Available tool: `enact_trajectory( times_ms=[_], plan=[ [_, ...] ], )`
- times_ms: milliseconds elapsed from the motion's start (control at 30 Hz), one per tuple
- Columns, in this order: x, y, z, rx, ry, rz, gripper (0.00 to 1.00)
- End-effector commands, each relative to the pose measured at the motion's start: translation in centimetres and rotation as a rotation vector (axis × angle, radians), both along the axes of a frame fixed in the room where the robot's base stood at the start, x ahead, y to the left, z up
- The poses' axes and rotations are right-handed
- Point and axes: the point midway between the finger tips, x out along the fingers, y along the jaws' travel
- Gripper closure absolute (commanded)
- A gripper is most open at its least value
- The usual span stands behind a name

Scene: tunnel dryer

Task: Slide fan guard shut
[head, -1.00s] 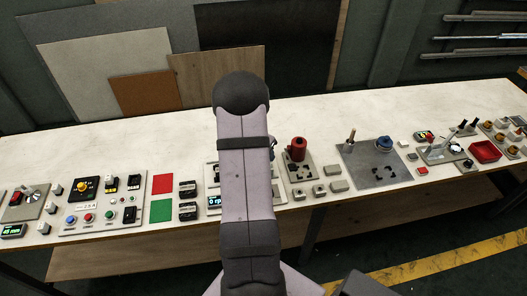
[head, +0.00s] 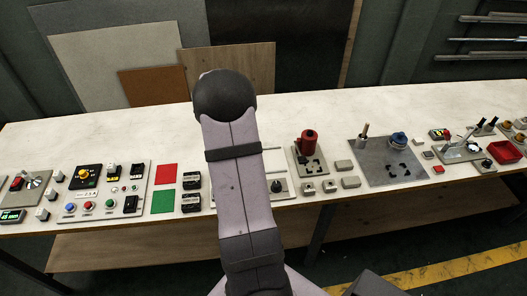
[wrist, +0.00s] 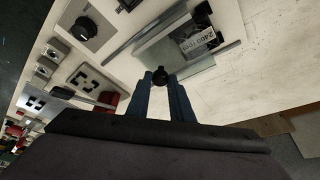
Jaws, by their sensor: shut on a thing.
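In the wrist view the two blue fingers of my gripper (wrist: 161,88) are shut on a small black knob (wrist: 160,73). The knob is at the edge of what looks like the fan guard, a flat see-through panel (wrist: 176,50) in a pale frame. How far the guard is open I cannot tell. In the head view my own arm hides my gripper and most of the fan panel; only its right part with a dark knob (head: 278,187) shows.
In the head view red (head: 167,174) and green (head: 162,202) squares and a button panel (head: 103,190) lie left of my arm. A red cylinder (head: 308,142) on a plate and a grey plate with a blue knob (head: 399,139) stand right. The bench's back strip is mostly clear.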

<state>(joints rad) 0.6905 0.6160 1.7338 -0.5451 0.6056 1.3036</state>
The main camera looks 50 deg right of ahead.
Motion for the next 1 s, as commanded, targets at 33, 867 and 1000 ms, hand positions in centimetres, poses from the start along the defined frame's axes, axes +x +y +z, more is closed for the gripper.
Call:
enact_trajectory(
  times_ms=[33,867,1000],
  plan=[
    [1.1,0.9,-0.5,-0.004,-0.005,0.008,1.0],
    [3.2,3.3,0.1,0.001,-0.003,0.001,0.62],
    [3.2,3.3,0.2,0.0,-0.003,0.001,0.62]
  ],
)
